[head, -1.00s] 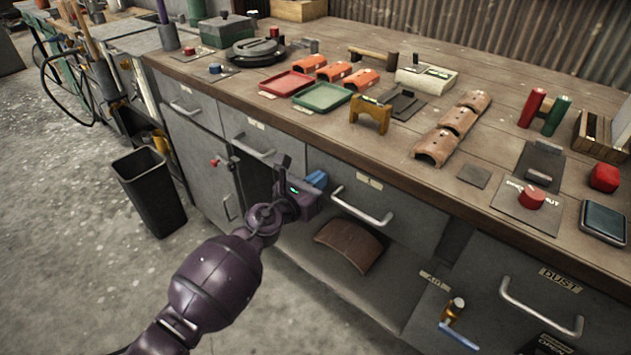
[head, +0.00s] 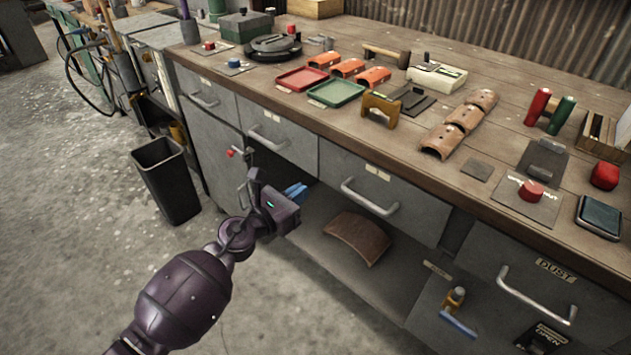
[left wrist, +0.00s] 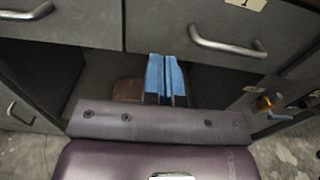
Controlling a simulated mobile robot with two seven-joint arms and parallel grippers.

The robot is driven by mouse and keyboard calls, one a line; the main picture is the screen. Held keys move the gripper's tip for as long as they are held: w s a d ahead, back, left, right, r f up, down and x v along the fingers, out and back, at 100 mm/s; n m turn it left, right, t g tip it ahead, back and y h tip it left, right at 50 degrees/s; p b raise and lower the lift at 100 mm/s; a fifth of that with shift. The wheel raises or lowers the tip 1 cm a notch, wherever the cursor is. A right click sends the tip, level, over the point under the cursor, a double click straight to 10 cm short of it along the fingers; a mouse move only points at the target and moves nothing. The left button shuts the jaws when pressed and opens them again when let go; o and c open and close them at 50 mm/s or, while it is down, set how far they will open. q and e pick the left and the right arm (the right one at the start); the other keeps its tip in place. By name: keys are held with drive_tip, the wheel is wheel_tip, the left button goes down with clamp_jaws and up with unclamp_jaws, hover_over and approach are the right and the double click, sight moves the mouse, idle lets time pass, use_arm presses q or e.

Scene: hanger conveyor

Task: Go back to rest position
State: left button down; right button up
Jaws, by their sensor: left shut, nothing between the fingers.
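My left gripper (head: 296,191) is in front of the open lower compartment of the workbench, below the drawers. Its blue fingers are together with nothing between them. They also show in the left wrist view (left wrist: 166,78), pointing into the compartment. A brown curved piece (head: 358,238) lies on the compartment floor, apart from the fingers. It shows partly behind the fingers in the left wrist view (left wrist: 128,90). My right gripper is in neither view.
The workbench top (head: 330,120) holds red and green trays, orange and tan curved pieces, and a red button. Drawer handles (head: 369,198) stick out close to my left gripper. A black bin (head: 166,180) stands on the floor at left. The floor in front is clear.

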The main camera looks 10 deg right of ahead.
use_arm(q)
drive_tip(key=shift+v, duration=2.05)
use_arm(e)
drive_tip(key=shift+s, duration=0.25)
